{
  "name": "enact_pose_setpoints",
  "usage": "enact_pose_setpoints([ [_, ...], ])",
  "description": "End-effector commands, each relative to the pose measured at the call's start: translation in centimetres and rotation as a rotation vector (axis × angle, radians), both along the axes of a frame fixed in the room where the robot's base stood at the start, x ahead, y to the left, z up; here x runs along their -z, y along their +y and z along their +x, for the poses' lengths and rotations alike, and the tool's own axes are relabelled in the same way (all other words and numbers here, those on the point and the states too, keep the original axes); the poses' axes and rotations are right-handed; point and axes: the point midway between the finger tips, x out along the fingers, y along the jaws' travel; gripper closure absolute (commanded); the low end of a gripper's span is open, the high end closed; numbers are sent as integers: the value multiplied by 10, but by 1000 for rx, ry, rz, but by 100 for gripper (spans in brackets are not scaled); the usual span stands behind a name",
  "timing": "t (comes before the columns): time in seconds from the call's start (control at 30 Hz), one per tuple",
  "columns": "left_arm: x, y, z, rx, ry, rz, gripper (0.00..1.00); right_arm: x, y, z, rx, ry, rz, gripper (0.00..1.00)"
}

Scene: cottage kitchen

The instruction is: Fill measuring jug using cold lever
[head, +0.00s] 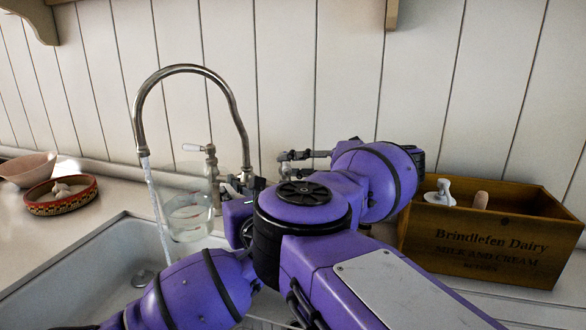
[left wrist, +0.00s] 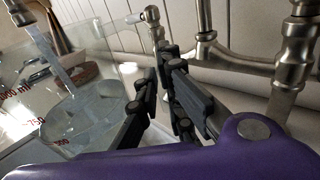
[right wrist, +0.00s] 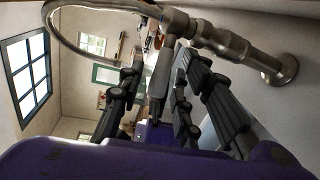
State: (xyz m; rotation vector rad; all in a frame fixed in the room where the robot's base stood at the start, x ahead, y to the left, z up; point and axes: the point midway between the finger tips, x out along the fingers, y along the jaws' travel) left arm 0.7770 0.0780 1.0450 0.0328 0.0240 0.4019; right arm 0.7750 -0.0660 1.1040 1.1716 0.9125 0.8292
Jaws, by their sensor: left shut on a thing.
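The clear measuring jug (head: 190,222) hangs over the sink with water in it. In the left wrist view its glass wall (left wrist: 112,62) carries red marks. My left gripper (head: 232,190) is shut at the jug's right side; the gripped part is hidden by the fingers. Water runs from the curved tap spout (head: 141,140). A white-tipped tap lever (head: 193,148) stands behind the jug. My right gripper (right wrist: 152,65) has its fingers apart on both sides of a grey lever (right wrist: 162,70).
The sink (head: 90,275) lies below the jug. A patterned dish (head: 62,205) and a pale bowl (head: 27,170) are on the left counter. A wooden dairy crate (head: 490,250) stands on the right counter. My two arms cross close together before the tap.

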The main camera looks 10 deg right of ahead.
Motion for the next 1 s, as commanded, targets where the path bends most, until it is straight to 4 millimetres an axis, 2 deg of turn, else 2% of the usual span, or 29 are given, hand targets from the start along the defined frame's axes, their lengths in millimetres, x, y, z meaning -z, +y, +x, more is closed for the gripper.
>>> enact_pose_setpoints([
  [0.03, -3, 0, 0, 0, -5, 2, 100, 0, 0, 0, 1, 0, 0, 77],
  [0.2, -3, 0, 0, 0, -5, 2, 100, 0, 0, 0, 1, 0, 0, 99],
  [0.23, -3, 0, 0, 0, -5, 2, 100, 0, 0, 0, 1, 0, 0, 100],
  [0.53, -2, 0, 0, 0, -5, 2, 100, 1, -1, 0, 1, 0, -1, 100],
  [0.73, -2, 0, 0, 0, -4, 2, 100, 6, -13, 5, -11, 20, -1, 100],
  [1.0, -2, 0, 0, 0, -4, 2, 100, 4, -17, 7, -139, 5, 5, 100],
])
